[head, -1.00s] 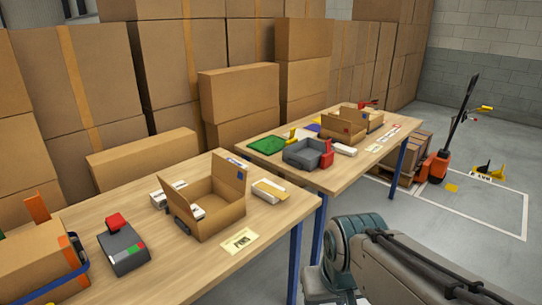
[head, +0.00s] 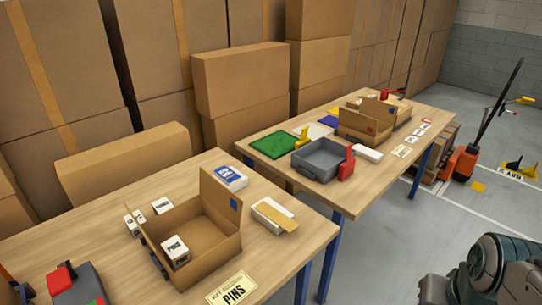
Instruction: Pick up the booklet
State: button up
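No thing in view is plainly marked as the booklet. A blue and white printed item (head: 231,177) lies on the near table behind the open carton; I cannot tell whether it is a booklet or a thick pack. A flat white item (head: 367,153) lies on the far table, right of the grey tray, too small to identify. My gripper is not in view; only part of my arm shows at the lower right, off the table.
The far table holds a grey tray (head: 318,160), a green board (head: 275,141) and cartons.

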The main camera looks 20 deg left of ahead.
aim_at(227, 175)
jog(key=u, duration=0.2)
jog(key=i, duration=0.7)
jog(key=u, duration=1.05)
jog(key=i, duration=0.45)
jog(key=u, duration=0.55)
